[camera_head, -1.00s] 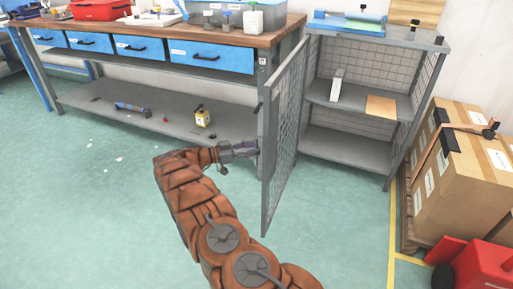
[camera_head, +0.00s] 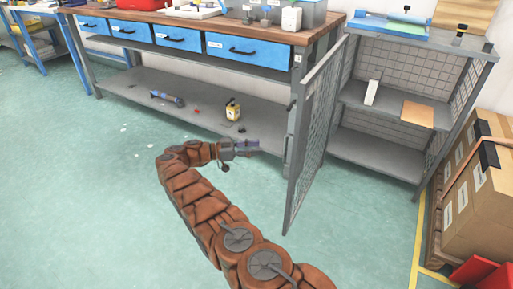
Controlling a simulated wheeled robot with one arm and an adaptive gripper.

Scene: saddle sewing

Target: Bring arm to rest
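My arm reaches up from the bottom of the view, bends at its upper end and points right. My gripper (camera_head: 252,147) is at its end, in front of the workbench's lower shelf and a little left of the open mesh cabinet door (camera_head: 313,135). It looks apart from the door. The gripper is small here, and I cannot tell whether its fingers are open or shut. I see nothing held in it.
The cabinet (camera_head: 375,153) stands open at the right, with cardboard boxes (camera_head: 480,200) beside it. The workbench (camera_head: 215,27) has blue drawers and a lower shelf (camera_head: 200,113) with a yellow bottle (camera_head: 232,111). The green floor (camera_head: 80,210) at left is clear.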

